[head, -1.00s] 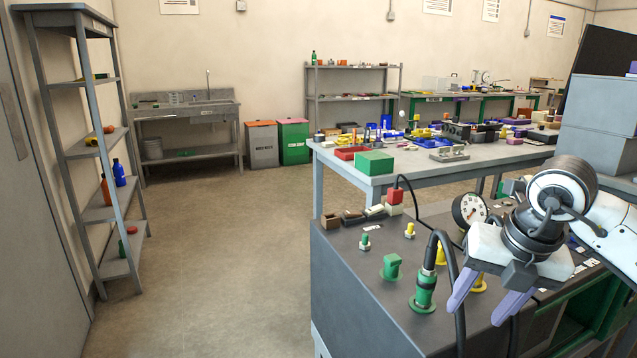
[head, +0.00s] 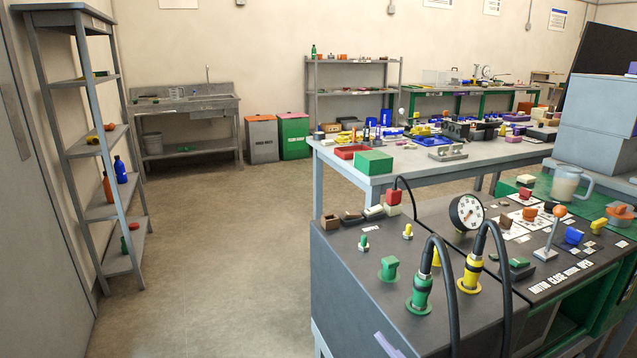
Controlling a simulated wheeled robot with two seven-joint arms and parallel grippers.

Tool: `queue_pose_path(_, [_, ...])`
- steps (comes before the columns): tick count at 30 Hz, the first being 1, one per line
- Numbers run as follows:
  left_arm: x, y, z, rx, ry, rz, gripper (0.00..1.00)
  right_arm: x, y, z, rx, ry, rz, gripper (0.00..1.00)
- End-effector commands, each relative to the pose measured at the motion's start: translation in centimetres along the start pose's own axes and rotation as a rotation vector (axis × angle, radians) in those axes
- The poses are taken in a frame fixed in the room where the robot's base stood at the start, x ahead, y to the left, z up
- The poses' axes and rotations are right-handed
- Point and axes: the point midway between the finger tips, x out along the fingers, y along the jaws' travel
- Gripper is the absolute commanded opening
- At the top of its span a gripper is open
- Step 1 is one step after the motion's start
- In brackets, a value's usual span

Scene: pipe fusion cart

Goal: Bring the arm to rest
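My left gripper is not in view. The fusion cart (head: 345,265) stands at the lower right. A green plug (head: 420,292) and a yellow plug (head: 470,272), each with a black cable, stand upright on its top. A round dial gauge (head: 467,212) stands behind them.
A lever with an orange knob (head: 558,212) and a clear jug (head: 567,185) stand on the cart's right side. A grey workbench (head: 330,160) with a green box (head: 374,162) is behind. A shelf rack (head: 85,150) stands at left. The floor (head: 220,240) between is clear.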

Motion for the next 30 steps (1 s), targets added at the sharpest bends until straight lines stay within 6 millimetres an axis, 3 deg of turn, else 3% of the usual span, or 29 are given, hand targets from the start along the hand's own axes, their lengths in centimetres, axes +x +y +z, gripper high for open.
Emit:
queue_pose_path(1, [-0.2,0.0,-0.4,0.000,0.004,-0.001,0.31,-2.2,-0.5,3.2,0.085,-0.132,0.043,0.49])
queue_pose_path(3, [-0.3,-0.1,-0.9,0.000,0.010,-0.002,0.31,-5.4,-1.5,7.4,0.185,-0.304,0.085,0.49])
queue_pose_path(6, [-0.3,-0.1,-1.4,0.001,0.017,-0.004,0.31,-10.6,-3.9,12.3,0.311,-0.531,0.114,0.49])
queue_pose_path(9, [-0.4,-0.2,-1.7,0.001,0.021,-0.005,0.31,-15.7,-6.8,15.5,0.416,-0.719,0.115,0.49])
queue_pose_path(12, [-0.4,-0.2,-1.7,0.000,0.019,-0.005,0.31,-19.8,-9.4,17.1,0.496,-0.855,0.104,0.49])
queue_pose_path(15, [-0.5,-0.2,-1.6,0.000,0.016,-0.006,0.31,-22.3,-11.1,17.8,0.547,-0.937,0.092,0.49])
queue_pose_path(19, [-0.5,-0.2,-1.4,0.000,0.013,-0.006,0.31,-23.6,-12.0,18.1,0.573,-0.979,0.084,0.49])
queue_pose_path(30, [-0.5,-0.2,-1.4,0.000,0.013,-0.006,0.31,-23.6,-12.0,18.1,0.573,-0.979,0.084,0.49])
